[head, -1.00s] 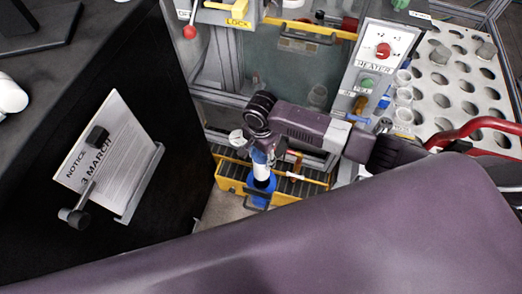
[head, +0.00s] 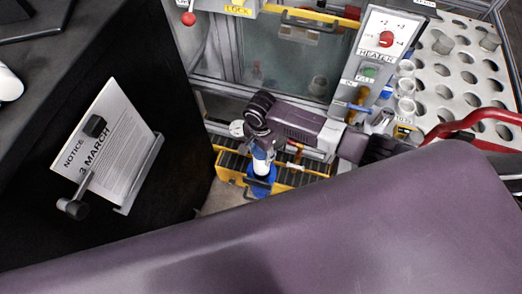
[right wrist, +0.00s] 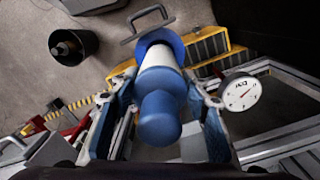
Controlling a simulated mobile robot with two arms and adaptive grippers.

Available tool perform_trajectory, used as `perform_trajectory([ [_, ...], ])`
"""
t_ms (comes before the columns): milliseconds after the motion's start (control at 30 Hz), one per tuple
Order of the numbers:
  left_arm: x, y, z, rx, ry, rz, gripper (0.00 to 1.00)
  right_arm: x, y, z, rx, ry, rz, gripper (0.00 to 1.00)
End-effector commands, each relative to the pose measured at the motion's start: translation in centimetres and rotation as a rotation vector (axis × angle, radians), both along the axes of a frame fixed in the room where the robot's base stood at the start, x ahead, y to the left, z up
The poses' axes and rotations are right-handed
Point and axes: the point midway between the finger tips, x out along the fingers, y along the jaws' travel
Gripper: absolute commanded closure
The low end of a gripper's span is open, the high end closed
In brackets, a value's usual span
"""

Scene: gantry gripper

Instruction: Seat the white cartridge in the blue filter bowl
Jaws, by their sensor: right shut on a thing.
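The white cartridge (head: 261,166) stands roughly upright, with a blue upper part (right wrist: 160,112) toward my right gripper. The blue filter bowl (head: 260,188) is directly below it and also shows at the far end of the cartridge in the right wrist view (right wrist: 164,38). The cartridge's lower end is at the bowl's mouth; how deep it sits inside is hidden. My right gripper (head: 262,147) is shut on the cartridge's blue upper part, with a finger on each side in the right wrist view (right wrist: 160,125). My left gripper is not in view.
A yellow-framed rack (head: 296,179) lies around the bowl. A round gauge (right wrist: 239,92) is close to the right finger. A heater panel (head: 378,45) and a perforated white board (head: 455,75) stand at right. A dark cabinet with a notice (head: 108,140) is at left.

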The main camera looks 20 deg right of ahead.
Motion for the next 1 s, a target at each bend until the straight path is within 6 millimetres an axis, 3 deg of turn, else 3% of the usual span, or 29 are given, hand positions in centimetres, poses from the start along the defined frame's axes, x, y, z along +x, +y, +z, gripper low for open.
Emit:
perform_trajectory([
  [300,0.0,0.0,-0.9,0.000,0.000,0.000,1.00,0.0,0.0,-1.7,0.001,0.000,-0.001,0.78],
  [1000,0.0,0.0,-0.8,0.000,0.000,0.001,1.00,0.0,0.0,-1.7,0.001,0.000,-0.001,0.78],
])
